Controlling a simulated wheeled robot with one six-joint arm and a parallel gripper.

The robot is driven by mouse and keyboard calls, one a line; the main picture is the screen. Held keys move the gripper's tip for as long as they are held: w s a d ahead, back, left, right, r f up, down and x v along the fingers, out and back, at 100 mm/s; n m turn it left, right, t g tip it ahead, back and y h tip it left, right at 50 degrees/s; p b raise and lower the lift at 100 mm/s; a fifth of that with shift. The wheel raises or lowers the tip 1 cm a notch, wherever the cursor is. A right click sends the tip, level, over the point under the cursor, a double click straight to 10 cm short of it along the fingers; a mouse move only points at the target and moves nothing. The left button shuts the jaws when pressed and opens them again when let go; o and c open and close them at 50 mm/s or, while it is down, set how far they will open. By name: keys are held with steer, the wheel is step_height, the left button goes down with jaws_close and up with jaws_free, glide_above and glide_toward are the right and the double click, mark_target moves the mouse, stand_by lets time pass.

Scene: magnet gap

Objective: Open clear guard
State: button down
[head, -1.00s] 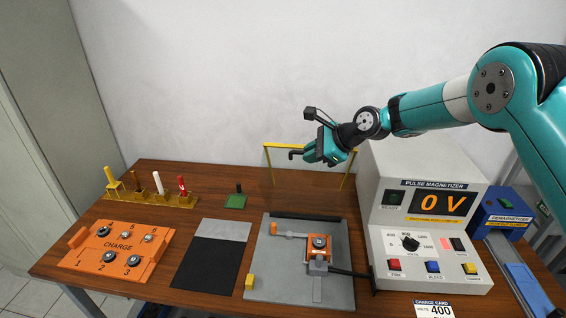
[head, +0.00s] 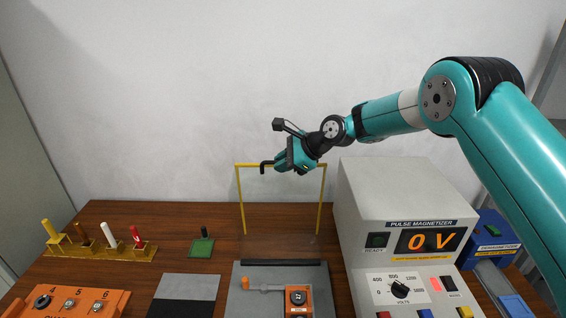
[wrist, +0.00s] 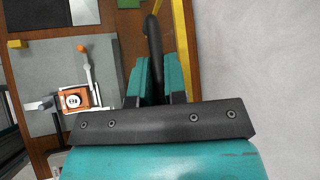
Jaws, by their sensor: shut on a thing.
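The clear guard (head: 240,200) has a yellow frame and stands raised behind the grey fixture plate (head: 236,290). Its see-through panel is hard to make out. My gripper (head: 282,163) is at the guard's top bar, shut on its black handle (head: 266,166). In the wrist view the handle (wrist: 153,45) runs between the teal fingers (wrist: 156,80), beside the yellow frame (wrist: 183,40). The orange holder (head: 298,298) on the plate is uncovered from above.
The pulse magnetizer (head: 410,215) stands right of the guard and reads 0 V. A tool rack (head: 90,246), a green block (head: 203,248) and the orange charge tray (head: 110,300) are on the left. The wall is close behind the guard.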

steer(key=shift+w+d+f, duration=0.1)
steer(key=shift+w+d, duration=0.05)
steer(key=shift+d, duration=0.05)
steer(key=c, duration=1.4)
jaws_free()
steer(key=shift+c, duration=0.2)
steer(key=shift+a, duration=0.15)
steer(key=b+v, duration=0.5)
steer(key=v, duration=1.2)
steer(key=shift+d+r, duration=0.2)
